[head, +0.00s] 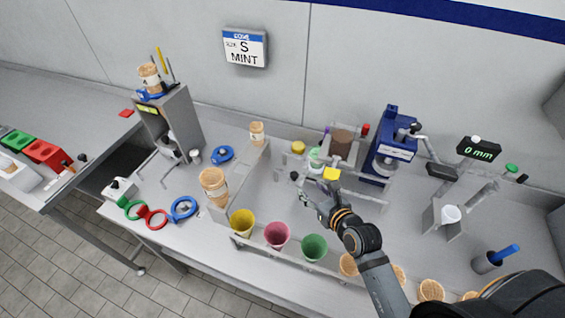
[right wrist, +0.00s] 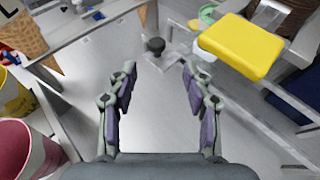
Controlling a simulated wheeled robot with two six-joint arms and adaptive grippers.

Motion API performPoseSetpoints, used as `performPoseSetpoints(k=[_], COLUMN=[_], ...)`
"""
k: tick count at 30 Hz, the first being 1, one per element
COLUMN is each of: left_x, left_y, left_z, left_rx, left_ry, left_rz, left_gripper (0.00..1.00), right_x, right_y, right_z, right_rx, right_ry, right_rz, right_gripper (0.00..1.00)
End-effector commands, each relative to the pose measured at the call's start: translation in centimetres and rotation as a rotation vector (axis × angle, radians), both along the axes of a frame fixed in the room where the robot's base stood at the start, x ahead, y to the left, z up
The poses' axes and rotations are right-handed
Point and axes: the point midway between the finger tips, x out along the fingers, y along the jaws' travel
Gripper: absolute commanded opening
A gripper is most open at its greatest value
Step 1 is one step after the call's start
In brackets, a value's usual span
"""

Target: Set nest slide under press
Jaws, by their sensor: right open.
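My right gripper (head: 310,196) is over the bench. In the right wrist view its two fingers (right wrist: 158,95) stand wide apart with only bare bench between them. Beyond the fingertips stands a small black knob (right wrist: 155,45) on a pale metal slide piece (right wrist: 172,58), which seems to be the nest slide. The knob also shows in the head view (head: 293,175), just left of the gripper and apart from it. A yellow plate (right wrist: 243,45) on a metal frame is right of the knob. A blue machine (head: 392,140), perhaps the press, stands behind. My left gripper is out of view.
Yellow (head: 242,222), pink (head: 277,235) and green (head: 314,246) cups stand along the front rail, beside several cones. A tall grey machine (head: 170,118) and coloured rings (head: 183,208) are to the left. A gauge reads 0 mm (head: 478,150) at the right.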

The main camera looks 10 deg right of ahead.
Motion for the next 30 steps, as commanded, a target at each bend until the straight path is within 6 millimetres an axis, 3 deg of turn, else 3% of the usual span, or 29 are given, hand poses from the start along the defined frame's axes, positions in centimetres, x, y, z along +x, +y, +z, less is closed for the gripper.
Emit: performPoseSetpoints(k=[3, 8, 15, 21, 30], left_x=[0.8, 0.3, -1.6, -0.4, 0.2], left_y=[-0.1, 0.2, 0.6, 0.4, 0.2], left_z=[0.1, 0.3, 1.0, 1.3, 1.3], left_rx=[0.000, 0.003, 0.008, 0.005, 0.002], left_ry=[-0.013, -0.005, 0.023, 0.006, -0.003], left_rz=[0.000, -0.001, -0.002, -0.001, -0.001], left_gripper=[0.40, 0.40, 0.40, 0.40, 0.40], right_x=[0.0, 1.2, 5.8, 8.6, 9.5], right_y=[-0.2, 0.0, 1.0, 1.5, 1.7], right_z=[-0.1, -0.4, -2.3, -3.6, -4.1], right_rx=[-0.015, -0.013, -0.011, -0.011, -0.013], right_ry=[-0.003, -0.003, -0.003, -0.003, -0.002], right_rz=[-0.006, -0.008, -0.007, -0.006, -0.005], right_gripper=[0.50, 0.50, 0.50, 0.50, 0.50])
